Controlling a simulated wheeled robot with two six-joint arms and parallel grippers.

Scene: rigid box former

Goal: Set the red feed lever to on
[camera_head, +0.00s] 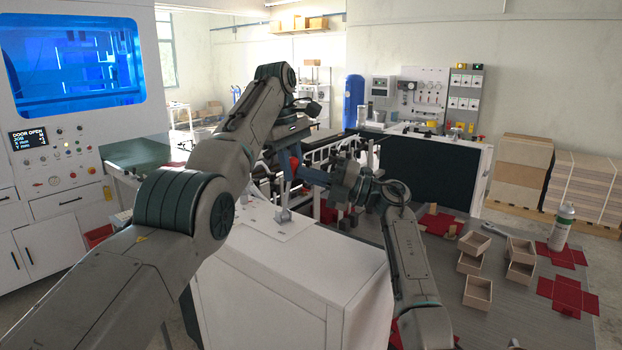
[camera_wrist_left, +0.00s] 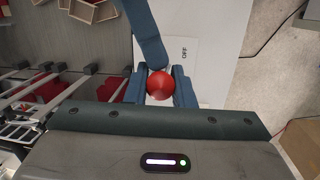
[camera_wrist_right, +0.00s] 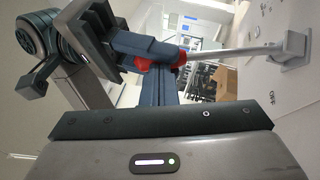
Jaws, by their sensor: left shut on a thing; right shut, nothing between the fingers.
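The red lever knob (camera_wrist_left: 160,85) sits between the two fingers of my left gripper (camera_wrist_left: 161,74), which is shut on it. In the head view the knob (camera_head: 294,163) shows at the top of the lever, above its bracket (camera_head: 284,215) on the white cabinet. In the right wrist view the pale rod (camera_wrist_right: 225,53) runs from the bracket (camera_wrist_right: 291,48) to the knob, partly hidden by fingers. My right gripper (camera_wrist_right: 165,82) is shut and empty; its tips are close beside the knob, contact unclear. An OFF label (camera_wrist_left: 185,52) shows on the white panel near the knob.
The white cabinet (camera_head: 300,275) stands below both grippers. Rails and rods of the machine (camera_wrist_left: 45,95) lie close beside the lever. To the right, a grey table (camera_head: 400,240) holds open boxes (camera_head: 478,290), red blanks (camera_head: 567,297) and a bottle (camera_head: 561,228).

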